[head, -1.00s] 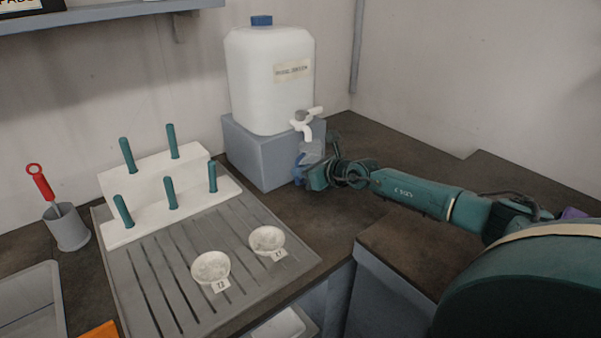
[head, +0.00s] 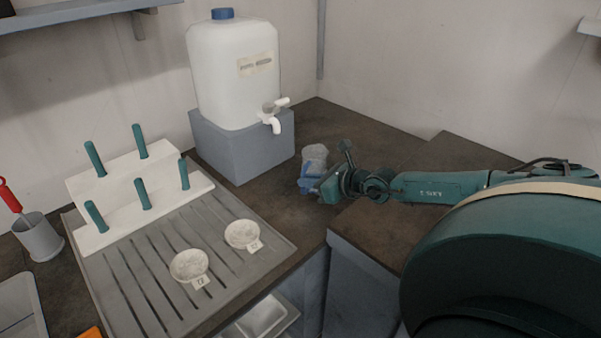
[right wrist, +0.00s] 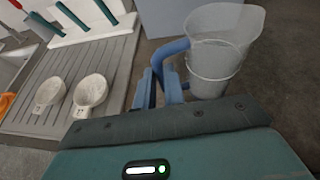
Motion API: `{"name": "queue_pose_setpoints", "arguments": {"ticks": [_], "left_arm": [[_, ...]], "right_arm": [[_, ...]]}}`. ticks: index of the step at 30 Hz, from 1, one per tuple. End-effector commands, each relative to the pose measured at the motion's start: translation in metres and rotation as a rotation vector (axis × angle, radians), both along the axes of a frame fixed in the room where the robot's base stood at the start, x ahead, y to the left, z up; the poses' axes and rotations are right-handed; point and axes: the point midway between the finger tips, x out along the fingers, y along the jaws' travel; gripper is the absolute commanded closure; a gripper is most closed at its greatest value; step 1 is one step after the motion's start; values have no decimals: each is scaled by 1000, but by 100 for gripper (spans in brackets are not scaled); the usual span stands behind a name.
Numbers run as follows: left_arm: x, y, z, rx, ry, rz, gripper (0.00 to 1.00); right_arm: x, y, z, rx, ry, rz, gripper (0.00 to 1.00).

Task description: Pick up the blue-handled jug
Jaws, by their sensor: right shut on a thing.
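The jug is clear with a blue handle. In the head view the jug (head: 314,156) is right of the grey block under the water container, at the end of my right arm. My right gripper (head: 316,185) is shut on its handle. In the right wrist view the jug (right wrist: 213,55) looks upright and empty, and the blue fingers of my right gripper (right wrist: 165,88) close on the blue handle (right wrist: 170,50). Whether the jug's base touches the counter is hard to tell. My left gripper is not in view.
A white container (head: 235,75) with a tap stands on a grey block (head: 245,150). A peg rack (head: 140,205) and two white dishes (head: 190,266) (head: 242,234) sit on a grooved drainboard (head: 150,290). A grey cup (head: 38,238) stands at left. The dark counter behind the jug is clear.

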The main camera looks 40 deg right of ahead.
Motion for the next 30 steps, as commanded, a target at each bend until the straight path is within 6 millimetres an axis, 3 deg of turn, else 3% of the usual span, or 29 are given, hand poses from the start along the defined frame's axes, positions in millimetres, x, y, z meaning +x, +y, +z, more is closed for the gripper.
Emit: {"name": "queue_pose_setpoints", "arguments": {"ticks": [15, 30], "left_arm": [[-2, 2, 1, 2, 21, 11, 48], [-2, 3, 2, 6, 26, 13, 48]], "right_arm": [[-39, -9, 1, -2, -3, 1, 100], [-49, -9, 5, 0, -6, 0, 100]]}}
